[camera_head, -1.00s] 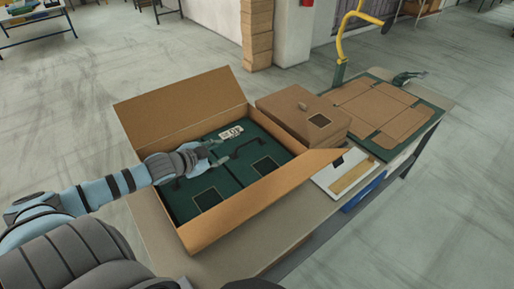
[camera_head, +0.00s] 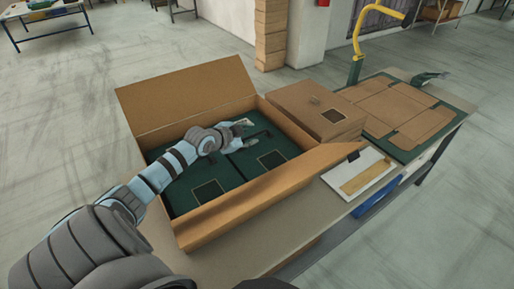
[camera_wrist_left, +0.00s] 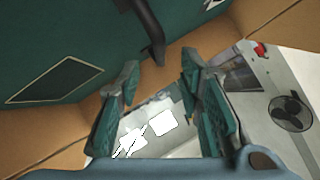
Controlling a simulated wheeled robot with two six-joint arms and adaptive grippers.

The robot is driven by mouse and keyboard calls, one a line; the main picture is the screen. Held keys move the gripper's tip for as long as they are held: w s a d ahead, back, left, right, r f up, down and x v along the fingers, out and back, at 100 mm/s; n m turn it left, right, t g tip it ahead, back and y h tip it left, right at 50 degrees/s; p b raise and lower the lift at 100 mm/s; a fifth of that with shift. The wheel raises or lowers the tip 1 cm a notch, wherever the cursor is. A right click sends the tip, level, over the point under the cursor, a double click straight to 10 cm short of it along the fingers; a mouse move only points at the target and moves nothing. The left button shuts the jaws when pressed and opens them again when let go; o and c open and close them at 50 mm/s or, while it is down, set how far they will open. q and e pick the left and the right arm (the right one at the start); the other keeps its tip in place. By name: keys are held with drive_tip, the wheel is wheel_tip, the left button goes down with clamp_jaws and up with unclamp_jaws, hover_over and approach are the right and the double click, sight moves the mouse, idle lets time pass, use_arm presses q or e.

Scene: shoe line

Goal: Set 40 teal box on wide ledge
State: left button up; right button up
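Dark teal boxes (camera_head: 236,165) with black handles and dark square patches lie side by side in an open cardboard carton (camera_head: 220,222). I cannot read a 40 on any of them now. My left gripper (camera_head: 241,131) is over the far part of the carton, above the teal boxes. In the left wrist view its two fingers (camera_wrist_left: 165,112) stand apart with nothing clearly between them. A teal box (camera_wrist_left: 40,45) with a diamond-shaped patch and a black handle (camera_wrist_left: 150,30) shows close by there. My right gripper is not in view. I cannot pick out the wide ledge.
A closed brown box (camera_head: 318,110) stands right of the carton on the bench (camera_head: 222,268). A white tray (camera_head: 359,172) lies in front of it. Flat cardboard (camera_head: 400,110) lies on a green mat near a yellow curved arm (camera_head: 368,22). The carton's lid (camera_head: 185,92) stands up at the back.

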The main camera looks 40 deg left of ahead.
sight(253, 135)
use_arm(q)
drive_tip(key=w+f, duration=0.1)
drive_tip(key=w+f+b, duration=0.1)
drive_tip(key=shift+w+a+f, duration=0.2)
drive_tip(key=shift+w+a, duration=0.15)
drive_tip(key=shift+s, duration=0.1)
clamp_jaws()
drive_tip(key=shift+r, duration=0.15)
